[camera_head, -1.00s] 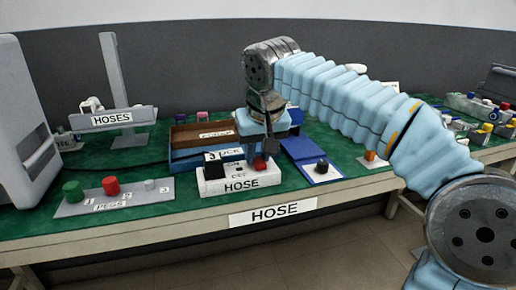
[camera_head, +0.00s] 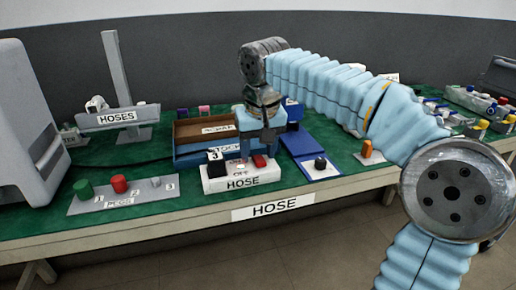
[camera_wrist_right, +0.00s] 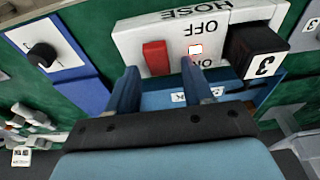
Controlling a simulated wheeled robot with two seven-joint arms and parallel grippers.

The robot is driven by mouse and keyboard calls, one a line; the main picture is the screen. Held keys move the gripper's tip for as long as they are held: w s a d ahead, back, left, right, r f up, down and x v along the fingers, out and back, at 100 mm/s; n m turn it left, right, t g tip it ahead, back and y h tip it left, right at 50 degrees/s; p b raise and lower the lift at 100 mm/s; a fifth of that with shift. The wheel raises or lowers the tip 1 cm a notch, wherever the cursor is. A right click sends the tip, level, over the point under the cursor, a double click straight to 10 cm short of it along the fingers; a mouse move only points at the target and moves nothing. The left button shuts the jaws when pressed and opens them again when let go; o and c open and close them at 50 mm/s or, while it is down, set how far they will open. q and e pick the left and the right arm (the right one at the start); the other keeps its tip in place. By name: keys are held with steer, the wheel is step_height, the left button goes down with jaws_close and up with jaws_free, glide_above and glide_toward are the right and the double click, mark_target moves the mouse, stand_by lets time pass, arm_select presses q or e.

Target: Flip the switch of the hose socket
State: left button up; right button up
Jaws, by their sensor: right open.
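The hose socket (camera_head: 243,182) is a white box labelled HOSE at the table's front edge. Its red switch (camera_head: 259,161) sits at the right end of its top. A black cube marked 3 (camera_head: 216,168) sits at its left end. My right gripper (camera_head: 258,143) points down just above the switch. In the right wrist view the open fingers (camera_wrist_right: 160,68) are on either side of the red switch (camera_wrist_right: 156,57), with nothing held; I cannot tell whether they touch it. My left gripper is not in view.
A blue plate with a black knob (camera_head: 320,163) is right of the socket. A brown tray (camera_head: 200,132) and blue stock box stand behind it. A pegs plate (camera_head: 118,203) is at left, with a HOSES rack (camera_head: 118,117) behind. Green tabletop between pegs and socket is clear.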

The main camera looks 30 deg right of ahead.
mark_target(261, 162)
steer(key=p+v, duration=0.3)
steer(key=v, duration=1)
steer(key=shift+r, duration=0.4)
steer(key=shift+s, duration=0.1)
